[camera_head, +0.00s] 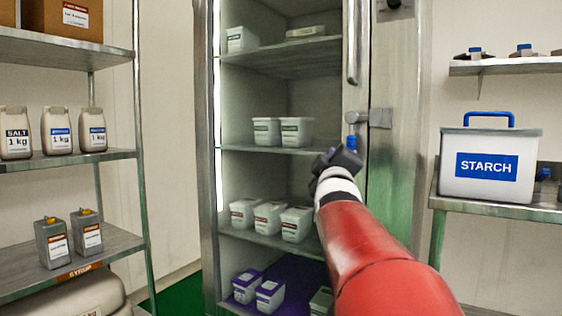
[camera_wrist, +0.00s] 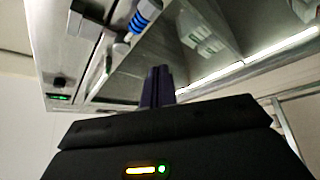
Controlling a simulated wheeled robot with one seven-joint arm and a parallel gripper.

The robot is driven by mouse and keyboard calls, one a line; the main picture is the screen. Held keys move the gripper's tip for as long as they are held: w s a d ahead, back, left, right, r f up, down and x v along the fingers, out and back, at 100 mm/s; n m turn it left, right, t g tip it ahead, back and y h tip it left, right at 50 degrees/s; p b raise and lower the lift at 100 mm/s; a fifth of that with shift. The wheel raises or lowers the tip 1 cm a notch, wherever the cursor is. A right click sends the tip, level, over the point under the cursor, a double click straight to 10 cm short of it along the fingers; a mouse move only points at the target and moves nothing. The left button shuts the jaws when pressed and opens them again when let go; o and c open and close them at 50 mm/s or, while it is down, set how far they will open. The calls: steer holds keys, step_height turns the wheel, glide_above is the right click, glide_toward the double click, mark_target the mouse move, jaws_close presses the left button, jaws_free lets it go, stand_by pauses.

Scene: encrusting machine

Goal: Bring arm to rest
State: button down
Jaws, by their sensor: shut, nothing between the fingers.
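My red and white arm reaches up from the lower right in the head view, in front of the open cabinet (camera_head: 280,148). My gripper (camera_head: 338,157) is at its far end, dark and small, in front of the cabinet's right edge. In the wrist view my gripper (camera_wrist: 157,85) shows its dark fingers together, with nothing between them. A blue-banded fitting (camera_wrist: 145,14) shows near the fingers in the wrist view, apart from them. In the head view a blue-topped fitting (camera_head: 351,142) appears just beyond the gripper, beside a metal latch (camera_head: 380,118).
Cabinet shelves hold several white tubs (camera_head: 268,217). A metal rack (camera_head: 90,155) at left carries bags and cans. A starch bin (camera_head: 487,165) stands on a steel table (camera_head: 500,207) at right, under a wall shelf (camera_head: 510,66). Green floor (camera_head: 180,290) shows at lower left.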

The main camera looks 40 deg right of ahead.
steer(key=shift+s+a+f, duration=0.1)
steer(key=shift+s+a, duration=0.05)
steer(key=shift+s, duration=0.05)
stand_by(0.5)
steer(key=a+f+g+y+p, duration=0.2)
steer(key=a+f+y, duration=0.3)
steer(key=a+f, duration=0.4)
steer(key=a+f+g+y+p, duration=0.1)
steer(key=a+f+y, duration=0.55)
steer(key=a, duration=0.55)
steer(key=s+a+f+m+g+y+p, duration=0.2)
steer(key=s+a+f+g, duration=0.5)
steer(key=s+a+f, duration=0.5)
steer(key=s+f+y, duration=0.1)
steer(key=s+f, duration=0.3)
steer(key=shift+a+m, duration=0.25)
steer(key=shift+m, duration=0.15)
steer(key=shift+w, duration=0.1)
